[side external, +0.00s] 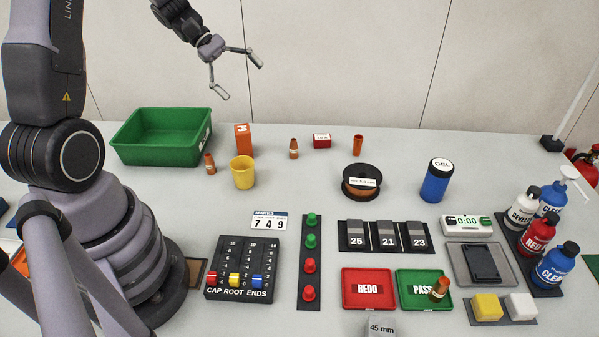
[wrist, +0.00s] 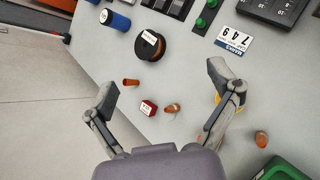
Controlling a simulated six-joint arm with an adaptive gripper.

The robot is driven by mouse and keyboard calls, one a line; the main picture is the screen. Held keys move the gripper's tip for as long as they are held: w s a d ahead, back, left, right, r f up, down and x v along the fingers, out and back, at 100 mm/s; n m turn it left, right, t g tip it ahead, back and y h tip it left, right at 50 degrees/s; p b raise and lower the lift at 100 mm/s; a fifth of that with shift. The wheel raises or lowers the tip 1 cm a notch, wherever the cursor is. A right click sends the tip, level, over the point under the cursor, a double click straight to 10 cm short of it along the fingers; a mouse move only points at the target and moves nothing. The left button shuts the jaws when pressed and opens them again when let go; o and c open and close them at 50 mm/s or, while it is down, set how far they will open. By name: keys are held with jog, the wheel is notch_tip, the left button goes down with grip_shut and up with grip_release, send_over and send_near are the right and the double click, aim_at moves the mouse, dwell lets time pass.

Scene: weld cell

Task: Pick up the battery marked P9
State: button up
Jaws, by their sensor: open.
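My gripper (side external: 240,78) is open and empty, high above the back of the table. It also shows in the wrist view (wrist: 162,78), with its fingers spread wide. No marking that reads P9 can be made out. A small red block with a white label (side external: 322,140) sits at the back of the table; in the wrist view the red block (wrist: 148,107) lies between the fingers, below them. An upright orange box with a white label (side external: 243,139) stands beside the green bin. Both labels are too small to read, so I cannot tell which is the battery.
A green bin (side external: 124,151) is at left, a wire spool (side external: 362,195) and blue gel bottle (side external: 434,187) at right. Trays and panels fill the front.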

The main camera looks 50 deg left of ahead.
jog(key=w+a+f+n+t, duration=0.3)
jog(key=a+f+n+t, duration=0.1)
jog(key=a+f+n, duration=0.3)
jog(key=n+t+y, duration=0.2)
jog(key=n+t, duration=0.2)
jog(key=n, duration=0.3)
send_near(248, 132)
jog(key=w, duration=0.1)
jog(key=w+f, duration=0.1)
jog(key=w, duration=0.1)
jog(key=shift+w+a+f, duration=0.1)
jog(key=shift+w+f, duration=0.05)
jog(key=shift+f, duration=0.1)
jog(key=shift+y, duration=0.3)
jog(key=x, duration=0.7)
jog(key=shift+w+f, duration=0.1)
jog(key=shift+f, duration=0.35)
jog(key=c, duration=1.3)
